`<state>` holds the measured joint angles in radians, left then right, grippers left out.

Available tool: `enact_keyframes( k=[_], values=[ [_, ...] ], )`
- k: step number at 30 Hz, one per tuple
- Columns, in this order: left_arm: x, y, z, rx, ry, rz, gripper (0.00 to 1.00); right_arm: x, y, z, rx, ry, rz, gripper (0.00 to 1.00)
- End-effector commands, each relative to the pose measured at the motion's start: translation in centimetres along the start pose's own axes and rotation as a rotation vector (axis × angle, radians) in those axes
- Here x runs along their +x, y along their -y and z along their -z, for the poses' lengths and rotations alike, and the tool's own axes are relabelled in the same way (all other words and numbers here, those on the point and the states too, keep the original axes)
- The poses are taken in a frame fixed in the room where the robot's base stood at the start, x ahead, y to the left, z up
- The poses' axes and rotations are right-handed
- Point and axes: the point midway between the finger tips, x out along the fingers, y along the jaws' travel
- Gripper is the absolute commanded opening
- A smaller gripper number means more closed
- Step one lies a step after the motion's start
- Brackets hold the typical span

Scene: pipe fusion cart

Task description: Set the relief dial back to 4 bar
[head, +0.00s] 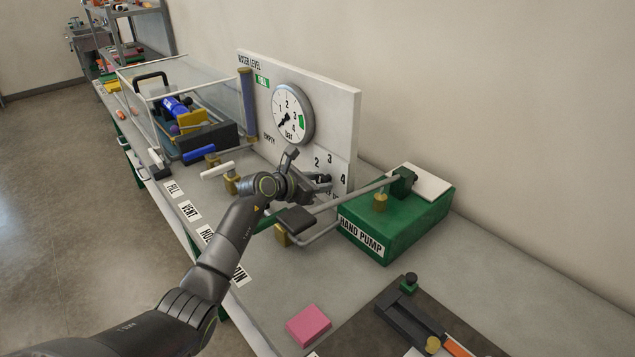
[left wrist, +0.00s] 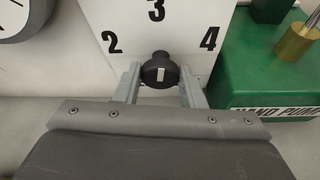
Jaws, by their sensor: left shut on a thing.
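The relief dial is a black round knob (left wrist: 160,73) with a white mark, low on the white panel (head: 340,105) below the printed numbers 2, 3 and 4. The mark looks upright, roughly toward the 3. My left gripper (head: 322,184) reaches the panel, and in the left wrist view its two fingers (left wrist: 160,85) stand on either side of the knob, shut on it. In the head view the gripper hides the knob. My right gripper is not in view.
A round gauge (head: 293,116) with its needle at the lower left is on the panel. The green hand pump (head: 395,222) and its long lever stand right of my gripper. Valve handles, including a white one (head: 217,170), are to the left. A pink block (head: 309,325) lies in front.

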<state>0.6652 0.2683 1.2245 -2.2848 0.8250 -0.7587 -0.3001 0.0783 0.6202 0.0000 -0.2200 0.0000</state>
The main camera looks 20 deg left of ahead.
Motion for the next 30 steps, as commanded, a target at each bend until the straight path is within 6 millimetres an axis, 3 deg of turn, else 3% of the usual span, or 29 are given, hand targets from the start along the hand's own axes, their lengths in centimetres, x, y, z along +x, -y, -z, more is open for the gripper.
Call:
enact_keyframes(
  k=[3,4,8,20,30],
  values=[
    [0.0,0.0,0.0,-0.001,0.000,0.000,0.13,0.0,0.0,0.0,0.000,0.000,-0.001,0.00],
    [0.0,0.0,0.0,-0.001,0.000,0.000,0.39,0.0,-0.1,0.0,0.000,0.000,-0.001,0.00],
    [0.0,0.0,0.0,-0.001,0.000,0.000,0.56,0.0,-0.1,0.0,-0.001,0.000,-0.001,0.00],
    [-0.4,-0.1,0.1,-0.002,-0.001,0.000,0.57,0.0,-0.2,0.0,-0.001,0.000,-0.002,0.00],
    [-4.8,-0.1,0.2,0.001,0.000,-0.002,0.57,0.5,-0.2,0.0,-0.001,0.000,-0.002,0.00]
  ],
)
